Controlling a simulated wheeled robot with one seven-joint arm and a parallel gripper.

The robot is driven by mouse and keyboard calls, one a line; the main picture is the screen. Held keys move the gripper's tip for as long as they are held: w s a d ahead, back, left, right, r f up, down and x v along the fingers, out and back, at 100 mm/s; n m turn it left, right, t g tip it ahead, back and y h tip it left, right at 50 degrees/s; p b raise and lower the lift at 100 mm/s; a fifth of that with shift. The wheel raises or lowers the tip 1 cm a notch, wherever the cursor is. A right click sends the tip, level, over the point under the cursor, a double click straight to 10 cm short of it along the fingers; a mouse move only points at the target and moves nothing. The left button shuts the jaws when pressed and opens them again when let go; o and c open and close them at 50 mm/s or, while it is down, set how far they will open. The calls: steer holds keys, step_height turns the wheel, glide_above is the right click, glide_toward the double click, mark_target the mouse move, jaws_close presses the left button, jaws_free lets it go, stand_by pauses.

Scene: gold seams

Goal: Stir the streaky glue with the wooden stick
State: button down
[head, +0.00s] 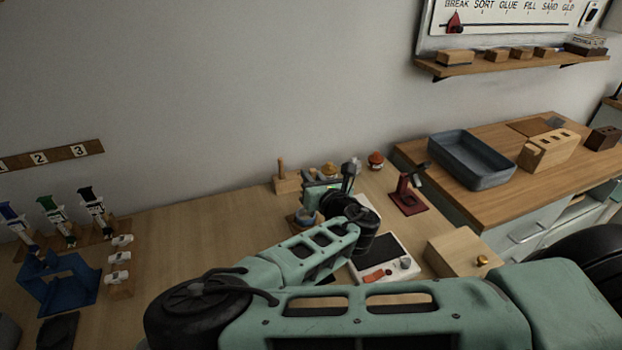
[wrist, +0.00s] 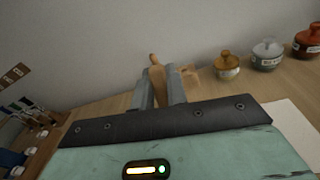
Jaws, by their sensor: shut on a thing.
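My gripper (wrist: 160,78) is at the back of the bench, its two grey fingers close together on a tan wooden piece, which looks like the wooden stick (wrist: 158,90). In the head view my gripper (head: 318,188) is partly hidden by its own wrist, and I cannot make out the held stick's lower end there. A small brown round cup (head: 297,223) with something blue-grey at its top sits just in front of my gripper. It may hold the glue; streaks cannot be made out. The cup is not visible in the wrist view.
A wooden block (head: 288,186) with an upright peg stands behind my gripper. Lidded jars, including a red one (head: 376,160), stand to the right. A dark red stand (head: 408,198) and a white device (head: 388,258) are nearby. Bench left of the cup is clear (head: 190,235).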

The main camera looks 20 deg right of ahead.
steer(key=shift+w+d+r+p, duration=0.1)
steer(key=shift+r+p, duration=0.25)
steer(key=shift+r, duration=0.35)
step_height(320, 180, up, 5)
steer(key=p, duration=0.4)
